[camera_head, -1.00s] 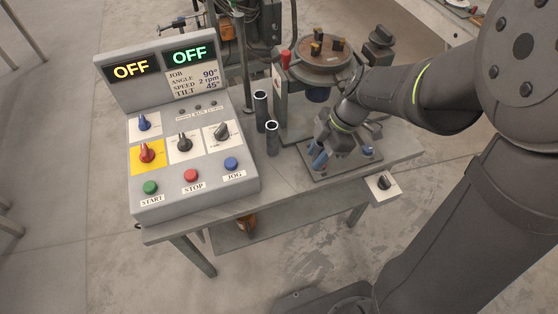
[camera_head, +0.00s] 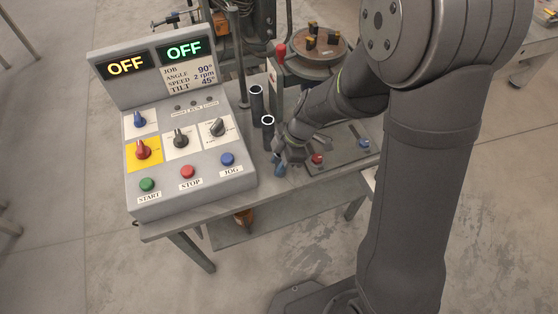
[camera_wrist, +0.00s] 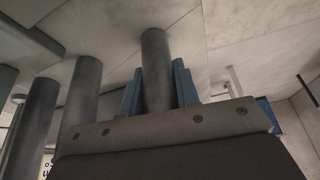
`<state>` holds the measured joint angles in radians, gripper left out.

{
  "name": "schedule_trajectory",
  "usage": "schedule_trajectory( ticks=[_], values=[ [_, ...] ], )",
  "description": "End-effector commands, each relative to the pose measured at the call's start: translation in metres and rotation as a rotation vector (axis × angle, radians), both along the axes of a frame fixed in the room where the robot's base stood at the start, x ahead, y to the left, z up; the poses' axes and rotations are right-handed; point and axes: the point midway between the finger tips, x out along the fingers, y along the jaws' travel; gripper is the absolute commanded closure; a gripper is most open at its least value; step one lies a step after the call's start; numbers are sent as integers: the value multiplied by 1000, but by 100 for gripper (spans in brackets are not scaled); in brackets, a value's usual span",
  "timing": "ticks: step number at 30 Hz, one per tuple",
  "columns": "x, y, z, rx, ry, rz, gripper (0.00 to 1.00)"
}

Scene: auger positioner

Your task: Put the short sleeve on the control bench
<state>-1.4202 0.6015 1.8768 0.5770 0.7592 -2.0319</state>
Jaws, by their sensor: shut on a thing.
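My gripper (camera_head: 279,168) is just right of the control bench (camera_head: 190,143), over the table. In the wrist view, its two blue fingers are shut on a dark grey cylinder (camera_wrist: 157,70), which I take to be the short sleeve. The sleeve stands between the fingers. In the head view the gripper mostly hides it, and I cannot tell whether it touches the table. The control bench has two displays reading OFF, knobs and coloured buttons.
Two dark sleeves, a taller one (camera_head: 256,103) and another (camera_head: 268,134), stand between the bench and my gripper. They also show at left in the wrist view (camera_wrist: 82,95). A dark plate with a red knob (camera_head: 317,159) and a blue knob (camera_head: 364,143) lies to the right.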

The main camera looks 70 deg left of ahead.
Motion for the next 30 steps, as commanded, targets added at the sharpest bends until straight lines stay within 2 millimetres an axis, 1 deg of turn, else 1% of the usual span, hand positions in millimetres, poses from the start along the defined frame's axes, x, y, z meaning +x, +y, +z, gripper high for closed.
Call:
schedule_trajectory(
  ticks=[8, 9, 11, 12, 20, 23, 26, 30],
  values=[
    [0, 0, -3, 1, 0, 0, 100],
    [0, 0, -2, 1, 0, 0, 63],
    [0, 0, -2, 1, 0, 1, 52],
    [0, 0, -2, 1, 0, 0, 50],
    [0, 0, -1, 1, 0, 1, 50],
    [1, 0, 3, 3, 0, 1, 50],
    [6, 0, 15, 5, -1, 0, 50],
    [16, 0, 41, 7, -1, -1, 50]
  ],
)
